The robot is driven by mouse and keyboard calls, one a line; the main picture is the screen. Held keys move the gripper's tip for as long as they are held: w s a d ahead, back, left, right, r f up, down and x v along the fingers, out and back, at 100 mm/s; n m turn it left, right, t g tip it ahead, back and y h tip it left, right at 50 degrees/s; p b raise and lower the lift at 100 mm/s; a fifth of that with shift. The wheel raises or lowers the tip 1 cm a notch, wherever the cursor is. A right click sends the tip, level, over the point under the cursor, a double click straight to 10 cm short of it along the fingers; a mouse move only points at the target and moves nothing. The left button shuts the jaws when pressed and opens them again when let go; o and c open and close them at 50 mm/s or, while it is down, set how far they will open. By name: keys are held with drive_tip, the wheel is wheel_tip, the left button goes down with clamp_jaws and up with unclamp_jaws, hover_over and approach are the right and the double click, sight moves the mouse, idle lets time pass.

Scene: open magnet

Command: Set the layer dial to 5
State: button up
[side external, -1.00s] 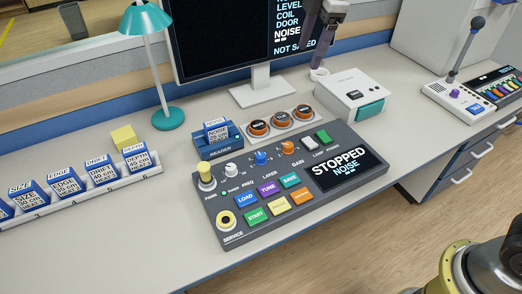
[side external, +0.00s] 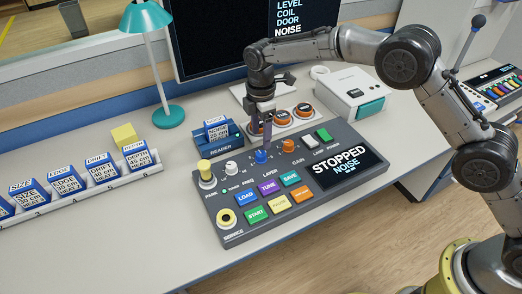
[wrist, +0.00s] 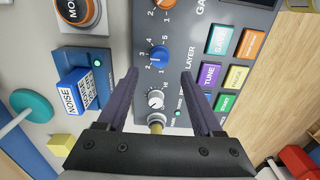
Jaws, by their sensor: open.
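The blue layer dial (side external: 261,157) is on the grey console (side external: 222,218), between the white freq dial (side external: 231,168) and the orange gain dial (side external: 288,146). In the wrist view the layer dial (wrist: 158,57) has a number scale from 1 to 5 beside it. I cannot read surely which number its pointer meets. My gripper (side external: 263,144) points down just above the layer dial, partly in front of its back side. In the wrist view my gripper (wrist: 160,74) is open, its fingers on either side of the dial, with nothing between them held.
The console screen (side external: 345,165) reads STOPPED, NOISE. A yellow park knob (side external: 204,167) and coloured buttons are close by. Behind stand the blue reader (side external: 222,142) with a NOISE block and several orange knobs (side external: 305,110). A teal lamp (side external: 168,116) stands behind left.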

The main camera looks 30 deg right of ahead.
sight(261, 153)
wheel_tip(261, 153, down, 7)
drive_tip(key=shift+f, duration=0.15)
idle(0.4)
clamp_jaws()
